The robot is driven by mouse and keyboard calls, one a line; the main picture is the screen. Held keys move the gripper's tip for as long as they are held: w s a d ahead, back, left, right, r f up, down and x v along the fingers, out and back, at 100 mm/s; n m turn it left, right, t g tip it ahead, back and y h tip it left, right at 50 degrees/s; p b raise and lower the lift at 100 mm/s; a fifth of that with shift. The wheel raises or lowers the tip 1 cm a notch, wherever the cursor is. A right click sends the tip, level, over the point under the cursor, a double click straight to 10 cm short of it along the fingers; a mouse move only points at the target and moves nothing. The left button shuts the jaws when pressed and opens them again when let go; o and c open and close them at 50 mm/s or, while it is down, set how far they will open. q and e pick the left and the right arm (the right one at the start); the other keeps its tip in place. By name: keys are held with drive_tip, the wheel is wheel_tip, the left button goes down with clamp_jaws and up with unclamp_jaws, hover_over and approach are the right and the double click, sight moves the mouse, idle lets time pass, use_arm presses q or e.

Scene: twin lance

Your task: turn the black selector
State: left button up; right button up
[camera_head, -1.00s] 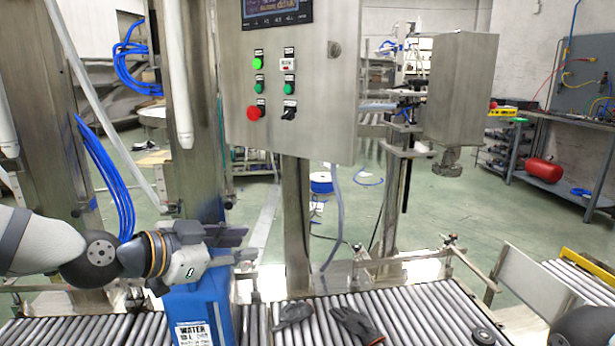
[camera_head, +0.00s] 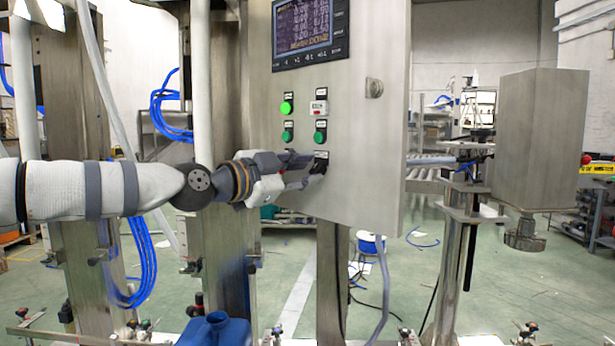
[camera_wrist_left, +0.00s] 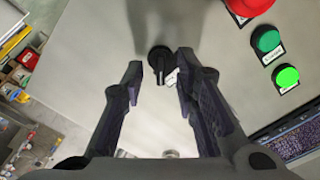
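The black selector (camera_head: 321,164) is at the lower right of the button group on the steel control panel. My left gripper (camera_head: 308,171) reaches it from the left and partly covers it in the head view. In the left wrist view the selector (camera_wrist_left: 159,58) shows between the two fingertips of the left gripper (camera_wrist_left: 159,72). The fingers are open, with a gap on each side of the selector. I cannot tell how deep the tips reach around it. My right gripper is not in view.
Green buttons (camera_head: 287,108) sit above the selector, below a screen (camera_head: 309,33). The red button (camera_wrist_left: 248,4) is close by in the left wrist view; the gripper hides it in the head view. A blue jug (camera_head: 215,332) stands below. A steel box (camera_head: 540,140) is at the right.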

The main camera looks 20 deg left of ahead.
use_arm(q)
drive_tip(key=shift+w+d, duration=0.1)
drive_tip(key=shift+w, duration=0.15)
clamp_jaws()
drive_tip(key=shift+n, duration=0.4)
drive_tip(key=n, duration=0.6)
drive_tip(key=shift+n, duration=0.3)
drive_tip(key=n, duration=1)
drive_tip(key=shift+w, duration=0.1)
drive_tip(key=shift+n, duration=0.4)
